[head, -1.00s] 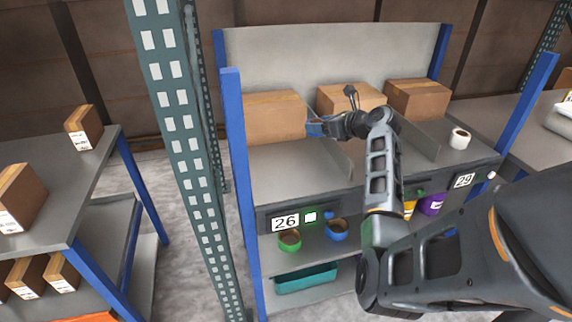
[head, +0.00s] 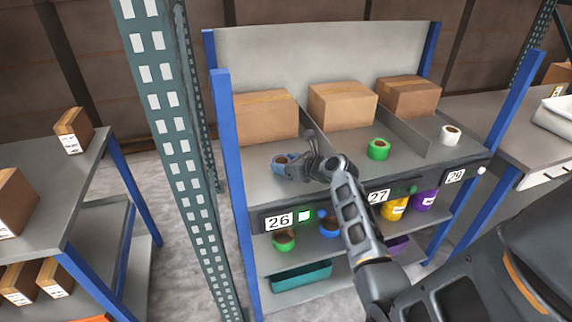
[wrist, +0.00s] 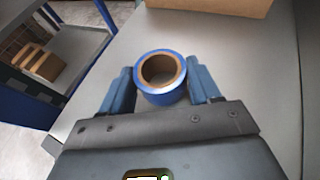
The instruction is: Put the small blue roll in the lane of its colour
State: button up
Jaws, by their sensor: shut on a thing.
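The small blue roll (wrist: 160,98), with a brown cardboard core, sits between the two fingers of my gripper (wrist: 160,82) in the wrist view. The gripper is shut on it. In the head view my gripper (head: 288,164) and the roll (head: 280,160) are over the front part of the left lane (head: 258,185), above label 26. I cannot tell whether the roll touches the lane's surface. A green roll (head: 378,149) stands in the middle lane and a white roll (head: 450,134) in the right lane.
Cardboard boxes (head: 263,117) stand at the back of the lanes. A low divider (head: 405,132) parts the middle and right lanes. Below are green (head: 284,241), blue (head: 328,225), yellow (head: 393,208) and purple (head: 425,200) containers and a teal bin (head: 300,276). A perforated post (head: 170,150) stands left.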

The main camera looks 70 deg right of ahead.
jog(key=shift+f, duration=0.15)
jog(key=o, duration=1.1)
jog(key=v, duration=1.2)
jog(key=s+a+f+n, duration=0.2)
jog(key=s+a+n, duration=0.1)
jog(key=a+n, duration=0.7)
jog(key=s+a+f+n, duration=0.3)
jog(key=a+n, duration=0.6)
jog(key=a, duration=0.4)
jog(key=s+a+r+n+y, duration=0.1)
jog(key=s+a+r+n, duration=0.3)
jog(key=n, duration=0.3)
jog(key=s+a+r+n+t+y, duration=0.1)
jog(key=s+a+r+n+y, duration=0.1)
jog(key=s+a+r+n, duration=0.2)
jog(key=s+a+r+n+t+y, duration=0.1)
jog(key=s+a+r+n+y, duration=0.1)
jog(key=a+r+n, duration=0.3)
jog(key=shift+s+a+r+n, duration=0.1)
jog(key=shift+s+a+n, duration=0.2)
jog(key=shift+a+n, duration=0.5)
jog(key=shift+s+a+r+n, duration=0.1)
jog(key=shift+s+a+n, duration=0.25)
jog(key=shift+n, duration=0.7)
jog(key=shift+s+a+r+n, duration=0.1)
jog(key=shift+s+a+n, duration=0.15)
jog(key=shift+a+n, duration=0.55)
